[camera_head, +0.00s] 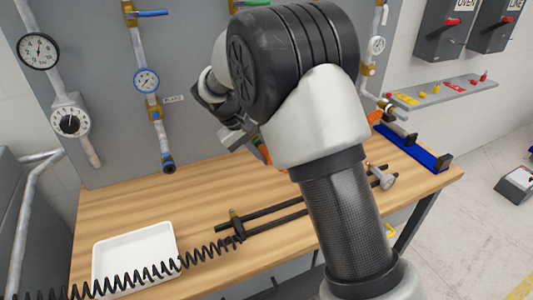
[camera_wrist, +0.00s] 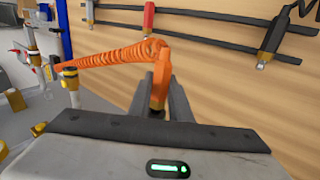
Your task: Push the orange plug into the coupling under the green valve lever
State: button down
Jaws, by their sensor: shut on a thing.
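My gripper (camera_wrist: 158,88) is shut on the orange plug (camera_wrist: 159,92), which stands between its two fingers in the wrist view. An orange coiled hose (camera_wrist: 110,57) runs from the plug to the left, to a brass fitting (camera_wrist: 70,76). In the head view my gripper (camera_head: 238,133) is raised over the table in front of the panel, partly hidden by my arm. A pipe at the left of the panel has a blue lever (camera_head: 150,13) and a blue-ringed coupling (camera_head: 168,162) at its lower end.
A white tray (camera_head: 98,262) and a black coiled hose (camera_head: 205,252) lie at the table's front left. A blue rail (camera_head: 420,152) is at the right.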

jog(key=shift+w+a+r, duration=0.1)
jog(key=shift+w+a, duration=0.15)
jog(key=shift+w, duration=0.3)
dwell(0.5)
jog(key=c, duration=1.6)
grip_release()
jog(key=shift+o, duration=0.2)
jog(key=p+v, duration=0.1)
jog(key=v, duration=1.5)
jog(key=s+d+r+y, duration=0.2)
jog(key=s+d+r, duration=0.2)
jog(key=d+r, duration=0.2)
jog(key=s+d+r+m+y+p, duration=0.2)
jog(key=s+d+r, duration=0.1)
jog(key=s+d, duration=0.6)
jog(key=s+d+f+m+t+y, duration=0.1)
jog(key=s+d+f, duration=0.1)
jog(key=s, duration=0.5)
jog(key=s+d+f+m+t+p, duration=0.1)
jog(key=s+d+f+t, duration=0.1)
jog(key=s, duration=0.5)
jog(key=shift+s+d+f+m+y, duration=0.3)
jog(key=shift+d+f+y, duration=0.1)
jog(key=shift+d, duration=0.2)
